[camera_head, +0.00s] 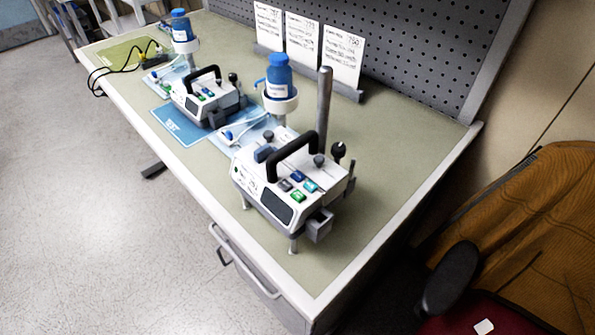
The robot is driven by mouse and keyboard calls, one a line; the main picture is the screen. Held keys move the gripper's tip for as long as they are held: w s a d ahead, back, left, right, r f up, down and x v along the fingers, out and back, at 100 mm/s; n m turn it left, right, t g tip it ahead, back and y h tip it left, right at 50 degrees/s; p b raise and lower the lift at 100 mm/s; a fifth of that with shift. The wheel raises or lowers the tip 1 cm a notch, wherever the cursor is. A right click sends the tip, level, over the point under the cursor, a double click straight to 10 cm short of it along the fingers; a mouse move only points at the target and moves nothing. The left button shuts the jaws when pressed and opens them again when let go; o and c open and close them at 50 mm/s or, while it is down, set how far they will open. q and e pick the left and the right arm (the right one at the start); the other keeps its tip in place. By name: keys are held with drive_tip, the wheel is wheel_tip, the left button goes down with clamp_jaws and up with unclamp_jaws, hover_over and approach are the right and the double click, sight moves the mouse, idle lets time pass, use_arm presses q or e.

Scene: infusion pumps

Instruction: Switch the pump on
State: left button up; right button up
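Two white infusion pumps with black carry handles stand on the bench. The nearer pump (249,184) has a dark display panel (276,207) and several coloured buttons, with a green button (298,196) at the front. The farther pump (186,104) stands on a blue mat (180,131), also with coloured buttons. The displays look dark, but are too small to read. Neither of my grippers is in view.
Blue-capped bottles (279,75) (181,25) stand in holders behind the pumps. A grey post (324,110) rises beside the nearer pump. Cards (343,55) lean against the pegboard. A black cable (100,75) lies at the far-left end. The bench's right part is clear; a chair (545,220) stands right.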

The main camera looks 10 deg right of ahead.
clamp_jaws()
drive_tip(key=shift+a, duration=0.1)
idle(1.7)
